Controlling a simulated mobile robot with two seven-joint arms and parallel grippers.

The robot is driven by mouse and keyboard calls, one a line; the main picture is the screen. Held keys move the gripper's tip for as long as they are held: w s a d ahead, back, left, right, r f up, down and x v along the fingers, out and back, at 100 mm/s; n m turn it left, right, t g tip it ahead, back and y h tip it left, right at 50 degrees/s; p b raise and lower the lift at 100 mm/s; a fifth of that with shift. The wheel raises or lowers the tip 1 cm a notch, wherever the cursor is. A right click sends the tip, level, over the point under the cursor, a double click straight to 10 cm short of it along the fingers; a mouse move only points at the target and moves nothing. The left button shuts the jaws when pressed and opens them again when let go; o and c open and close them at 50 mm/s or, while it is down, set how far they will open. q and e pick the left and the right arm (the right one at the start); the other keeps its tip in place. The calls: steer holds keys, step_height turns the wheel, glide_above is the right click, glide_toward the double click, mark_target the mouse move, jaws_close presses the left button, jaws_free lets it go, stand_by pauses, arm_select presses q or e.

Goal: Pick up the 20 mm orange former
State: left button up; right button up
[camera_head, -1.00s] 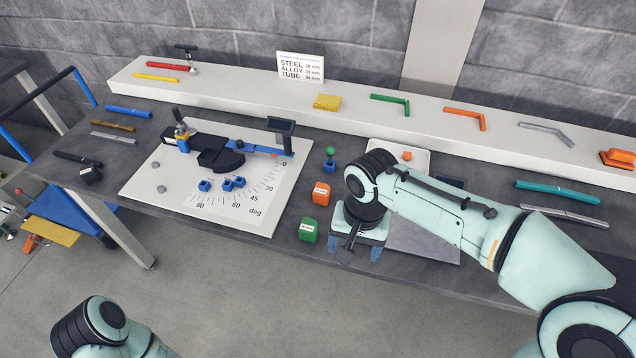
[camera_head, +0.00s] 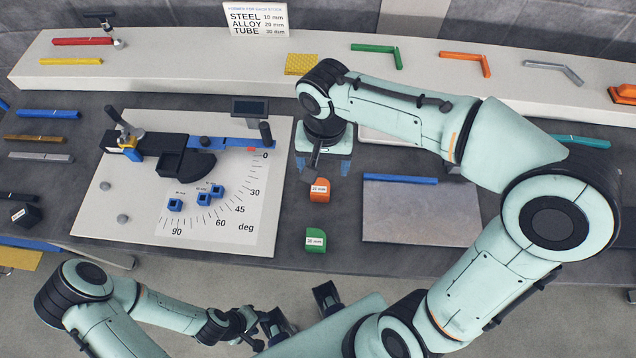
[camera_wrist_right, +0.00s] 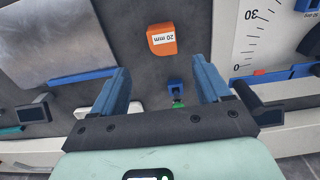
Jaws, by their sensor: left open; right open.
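The orange former (camera_head: 319,190), a small block with a white 20 mm label, stands on the dark bench between the angle board and the grey plate. My right gripper (camera_head: 324,166) is open and empty, just beyond and above it in the head view. In the right wrist view the orange former (camera_wrist_right: 162,39) lies beyond the fingertips of the open right gripper (camera_wrist_right: 161,78), roughly in line with the gap and not between the fingers. My left gripper (camera_head: 250,328) is low in the head view, away from the former; its fingers are hard to make out.
A green 30 mm former (camera_head: 315,240) stands nearer the bench's front edge. A small blue block with a green knob (camera_wrist_right: 177,94) lies close to the right gripper's fingers. The angle board (camera_head: 130,215) is left; the grey plate (camera_head: 420,215) with a blue bar is right.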

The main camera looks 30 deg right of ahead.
mark_target(321, 186)
step_height(321, 186, down, 3)
steer(key=shift+s+f, duration=0.1)
steer(key=shift+a+f+b, duration=0.15)
steer(key=shift+f+b, duration=0.05)
steer(key=shift+f, duration=1.4)
steer(key=shift+a+f+b, duration=0.15)
steer(key=shift+f+b, duration=0.05)
steer(key=shift+f, duration=1.35)
steer(key=c, duration=1.3)
steer(key=shift+r, duration=0.15)
